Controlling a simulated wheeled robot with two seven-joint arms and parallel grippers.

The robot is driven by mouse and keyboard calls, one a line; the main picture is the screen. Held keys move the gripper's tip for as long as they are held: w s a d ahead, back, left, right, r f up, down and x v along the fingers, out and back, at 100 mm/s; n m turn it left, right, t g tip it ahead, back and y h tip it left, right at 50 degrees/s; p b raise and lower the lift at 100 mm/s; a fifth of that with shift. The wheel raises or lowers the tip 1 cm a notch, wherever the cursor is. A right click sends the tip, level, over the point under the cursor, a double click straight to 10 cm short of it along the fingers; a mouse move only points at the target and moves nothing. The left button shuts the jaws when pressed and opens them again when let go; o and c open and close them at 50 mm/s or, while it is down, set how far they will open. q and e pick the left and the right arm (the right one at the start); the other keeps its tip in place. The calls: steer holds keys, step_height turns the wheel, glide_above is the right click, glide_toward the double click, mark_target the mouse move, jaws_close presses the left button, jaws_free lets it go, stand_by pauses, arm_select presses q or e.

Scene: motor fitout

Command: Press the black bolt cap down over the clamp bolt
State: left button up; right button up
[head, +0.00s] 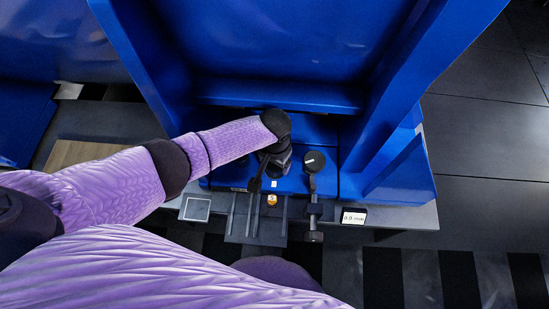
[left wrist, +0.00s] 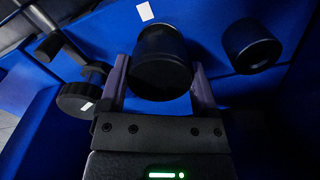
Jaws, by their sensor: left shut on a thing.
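My left gripper (head: 275,168) reaches down into the blue frame in the head view, where the wrist hides much of what it holds. In the left wrist view its two purple fingers (left wrist: 160,78) are shut on a black round cap (left wrist: 160,58), one finger on each side. A second black cylinder (left wrist: 252,46) stands to the right of the held cap, apart from it, on the blue surface. I cannot tell the clamp bolt apart; it may be hidden under the cap. My right gripper is in neither view.
A round black knob (head: 314,161) with a white mark stands right of my left gripper. A small display (head: 353,216) sits on the grey bench edge. Blue frame walls (head: 395,85) rise behind and to the right. A lever (left wrist: 48,47) shows in the left wrist view.

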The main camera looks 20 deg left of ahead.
arm_select(q)
steer(key=shift+f+b, duration=0.75)
steer(key=shift+f, duration=0.45)
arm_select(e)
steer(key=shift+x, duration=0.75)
arm_select(q)
steer(key=o, duration=1)
steer(key=shift+o, duration=0.2)
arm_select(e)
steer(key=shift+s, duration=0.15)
arm_select(q)
steer(key=shift+r, duration=0.1)
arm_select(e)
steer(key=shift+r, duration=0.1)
arm_select(q)
step_height(320, 180, up, 10)
steer(key=p, duration=0.8)
steer(key=shift+r, duration=0.1)
steer(key=shift+f, duration=0.25)
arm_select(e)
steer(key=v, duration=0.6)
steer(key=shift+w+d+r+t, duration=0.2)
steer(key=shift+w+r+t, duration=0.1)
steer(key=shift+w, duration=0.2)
arm_select(q)
steer(key=shift+s, duration=0.1)
